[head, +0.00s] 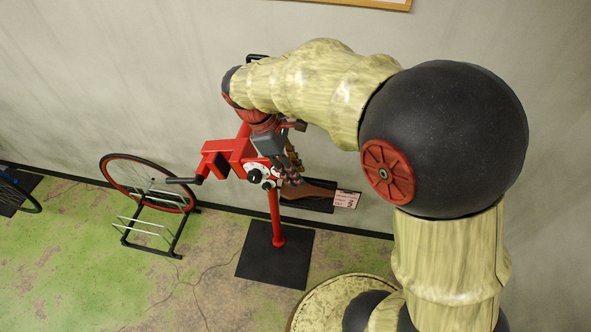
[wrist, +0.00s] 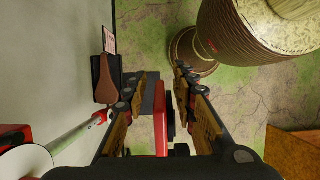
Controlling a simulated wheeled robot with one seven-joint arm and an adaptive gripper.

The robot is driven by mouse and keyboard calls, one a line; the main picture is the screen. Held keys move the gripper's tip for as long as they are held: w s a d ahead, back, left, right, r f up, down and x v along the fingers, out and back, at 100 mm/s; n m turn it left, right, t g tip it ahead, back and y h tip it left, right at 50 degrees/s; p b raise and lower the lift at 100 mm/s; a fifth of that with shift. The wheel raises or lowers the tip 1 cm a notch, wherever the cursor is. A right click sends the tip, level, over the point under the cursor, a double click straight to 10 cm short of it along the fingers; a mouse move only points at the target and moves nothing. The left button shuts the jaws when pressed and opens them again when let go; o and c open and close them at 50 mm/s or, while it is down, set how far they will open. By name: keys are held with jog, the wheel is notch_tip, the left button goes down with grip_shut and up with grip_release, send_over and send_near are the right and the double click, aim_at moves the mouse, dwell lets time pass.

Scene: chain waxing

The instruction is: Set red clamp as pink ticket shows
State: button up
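The red clamp (head: 238,150) sits on top of a red post in the head view. It has dark knobs and a white dial (head: 257,167) on its front. In the wrist view a red part of the clamp (wrist: 161,118) lies below and between my fingers, with dark knobs beside it. My gripper (head: 291,166) is beside the clamp's right end; its fingers stand apart in the wrist view (wrist: 165,85), and I see nothing gripped. The pink ticket (head: 346,200) is low by the wall, and it also shows in the wrist view (wrist: 109,41). Its writing is too small to read.
A brown saddle (head: 308,189) is close to my gripper. The post stands on a black base plate (head: 262,264). A red-rimmed wheel (head: 106,170) stands in a floor rack. The wall is close behind.

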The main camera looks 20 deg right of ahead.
jog(key=shift+c, duration=0.6)
grip_shut()
